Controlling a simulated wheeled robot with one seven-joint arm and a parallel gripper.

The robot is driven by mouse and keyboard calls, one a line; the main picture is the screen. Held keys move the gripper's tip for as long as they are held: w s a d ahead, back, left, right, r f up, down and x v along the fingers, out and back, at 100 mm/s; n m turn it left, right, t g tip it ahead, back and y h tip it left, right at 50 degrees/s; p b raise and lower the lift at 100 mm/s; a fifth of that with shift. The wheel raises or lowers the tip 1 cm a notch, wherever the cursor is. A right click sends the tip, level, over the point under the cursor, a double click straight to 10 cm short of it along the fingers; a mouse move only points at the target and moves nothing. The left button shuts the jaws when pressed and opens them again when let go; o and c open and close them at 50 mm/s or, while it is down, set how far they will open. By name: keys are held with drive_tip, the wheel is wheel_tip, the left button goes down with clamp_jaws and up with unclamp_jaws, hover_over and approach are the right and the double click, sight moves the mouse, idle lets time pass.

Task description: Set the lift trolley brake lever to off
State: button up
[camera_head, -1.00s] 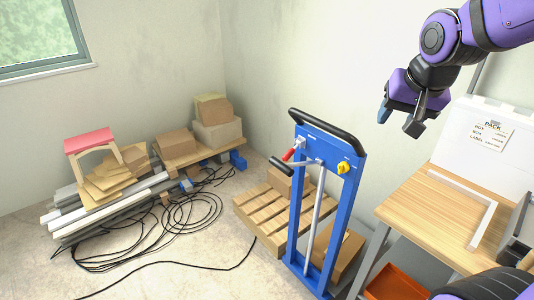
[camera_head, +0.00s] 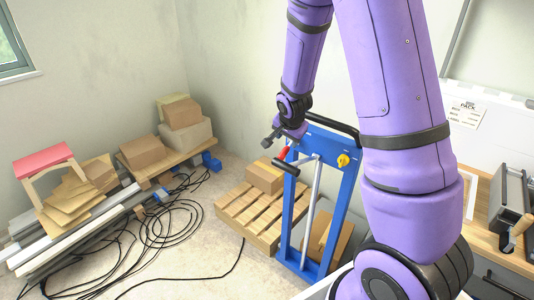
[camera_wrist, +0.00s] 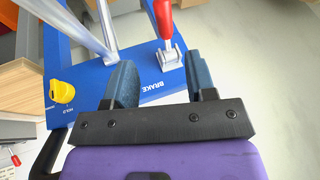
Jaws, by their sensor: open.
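The blue lift trolley (camera_head: 348,190) stands upright, partly hidden by my arm. Its brake lever has a red handle (camera_head: 284,153), seen at the upper left of the trolley frame. In the wrist view the red handle (camera_wrist: 165,18) rises from a metal bracket (camera_wrist: 172,58) beside the printed word BRAKE, pointing to the top of the picture. My gripper (camera_head: 269,140) is at the trolley's top, close to the red handle. In the wrist view my gripper (camera_wrist: 161,66) is open, and the bracket lies just ahead of the gap between its fingers. Nothing is between the fingers.
A yellow knob (camera_head: 343,160) sits on the trolley's right side, and a black handlebar (camera_head: 333,124) runs along its top. A pallet (camera_head: 250,213) lies behind. A wooden workbench (camera_head: 484,215) stands at right.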

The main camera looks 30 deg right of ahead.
sight(284, 153)
drive_tip(key=x, duration=1.1)
drive_tip(key=shift+w+a+f, duration=0.3)
drive_tip(key=shift+w, duration=0.05)
clamp_jaws()
